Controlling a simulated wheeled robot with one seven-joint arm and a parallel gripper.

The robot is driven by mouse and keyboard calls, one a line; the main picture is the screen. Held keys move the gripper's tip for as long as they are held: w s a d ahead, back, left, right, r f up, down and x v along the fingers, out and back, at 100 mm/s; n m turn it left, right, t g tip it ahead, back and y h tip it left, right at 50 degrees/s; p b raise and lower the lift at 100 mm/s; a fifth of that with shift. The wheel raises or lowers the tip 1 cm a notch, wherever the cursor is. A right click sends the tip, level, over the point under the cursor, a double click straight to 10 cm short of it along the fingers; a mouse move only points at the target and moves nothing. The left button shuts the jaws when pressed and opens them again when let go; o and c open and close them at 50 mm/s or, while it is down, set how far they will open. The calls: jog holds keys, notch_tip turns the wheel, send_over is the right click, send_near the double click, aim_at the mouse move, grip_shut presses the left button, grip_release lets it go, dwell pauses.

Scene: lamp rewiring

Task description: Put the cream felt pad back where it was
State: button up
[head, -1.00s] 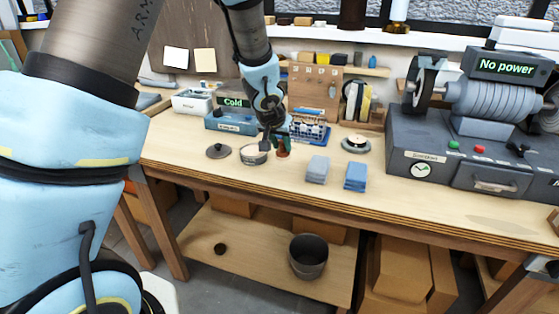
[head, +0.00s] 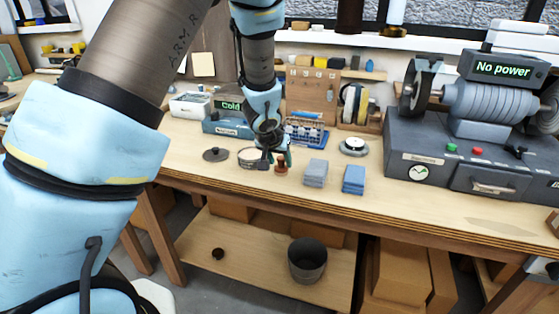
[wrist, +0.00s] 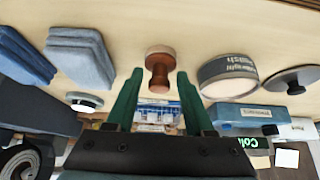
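My gripper (head: 276,158) hangs low over the bench; its green fingers (wrist: 160,76) stand apart with nothing between them. A small brown wooden knob-shaped piece (head: 281,166) stands on the bench just beyond the fingertips. In the wrist view the wooden piece (wrist: 160,68) lines up with the gap. I see no clearly cream felt pad.
A round labelled tin (wrist: 228,74) and a dark lid (head: 216,154) are beside the wooden piece. Grey-blue cloths (head: 315,173) and blue cloths (head: 353,179) lie stacked to the right. A blue box (head: 226,128) and a bottle rack stand behind. The bench front is clear.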

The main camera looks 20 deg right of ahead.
jog(key=shift+o, duration=0.4)
jog(key=shift+r, duration=0.1)
jog(key=shift+r, duration=0.2)
jog(key=p+v, duration=0.1)
jog(key=v, duration=1.1)
jog(key=w+a+n+y, duration=0.2)
jog(key=a+n+y, duration=0.15)
jog(key=a, duration=1.45)
jog(key=s+a+n+g, duration=0.1)
jog(key=s+a+n, duration=0.1)
jog(key=s+a, duration=0.2)
jog(key=s+a+n+g, duration=0.2)
jog(key=s+a, duration=0.1)
jog(key=a, duration=0.6)
jog(key=shift+s+a+y, duration=0.3)
jog(key=shift+s+y, duration=0.05)
